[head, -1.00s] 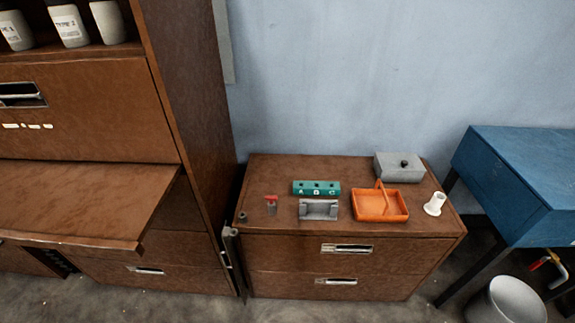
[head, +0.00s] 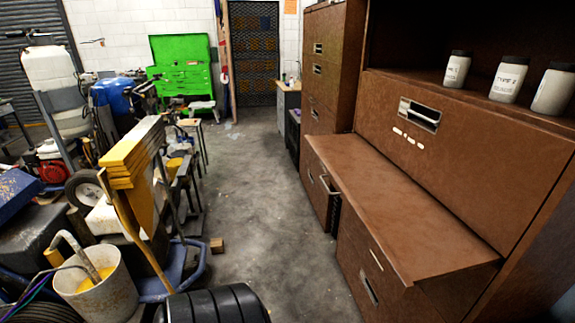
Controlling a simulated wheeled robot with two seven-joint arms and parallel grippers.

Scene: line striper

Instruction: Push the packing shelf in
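The packing shelf (head: 400,205) is a flat brown board at the right in the head view. It sticks out from the front of the tall brown cabinet (head: 470,135), over the lower drawers (head: 375,265). Its top looks bare. Above it is a closed brown panel with a recessed metal handle (head: 420,114). Neither of my grippers is in view.
Several white jars (head: 508,78) stand in the cabinet's open upper bay. A clear concrete aisle (head: 270,200) runs along the cabinet's front. Carts and yellow boards (head: 133,155) crowd the left, with a dirty bucket (head: 95,285). A green tool chest (head: 183,72) stands farther back.

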